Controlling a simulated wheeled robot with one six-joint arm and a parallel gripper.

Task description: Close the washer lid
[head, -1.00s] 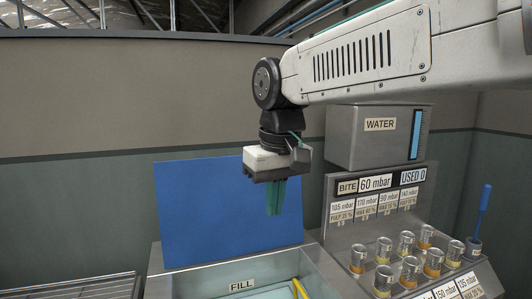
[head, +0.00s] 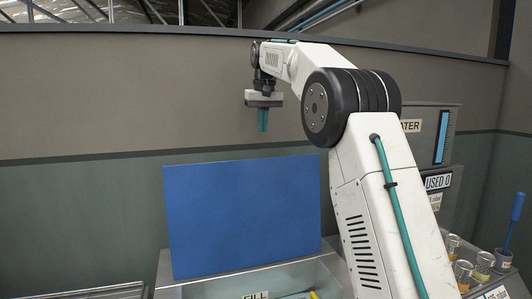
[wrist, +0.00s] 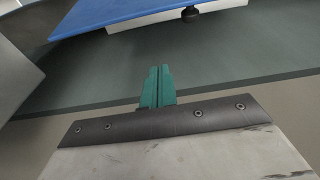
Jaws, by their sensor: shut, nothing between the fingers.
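The blue washer lid (head: 243,212) stands raised, tilted back over the FILL basin (head: 270,284) in the head view. In the wrist view the lid's edge (wrist: 125,14) crosses the top, with a dark round knob-like part under a pale strip. My gripper (head: 263,121) has teal fingers, shut and empty, pointing down. In the head view it appears above the lid's top edge and apart from it, further back near the wall. The fingertips (wrist: 160,70) also show in the wrist view, with a gap to the lid.
The wall (head: 100,110) is behind the lid. To the right, partly hidden by my arm, are the water tank (head: 440,120) and several small jars (head: 463,270). A blue-handled brush (head: 517,207) stands at far right. A metal rack (head: 100,292) is at lower left.

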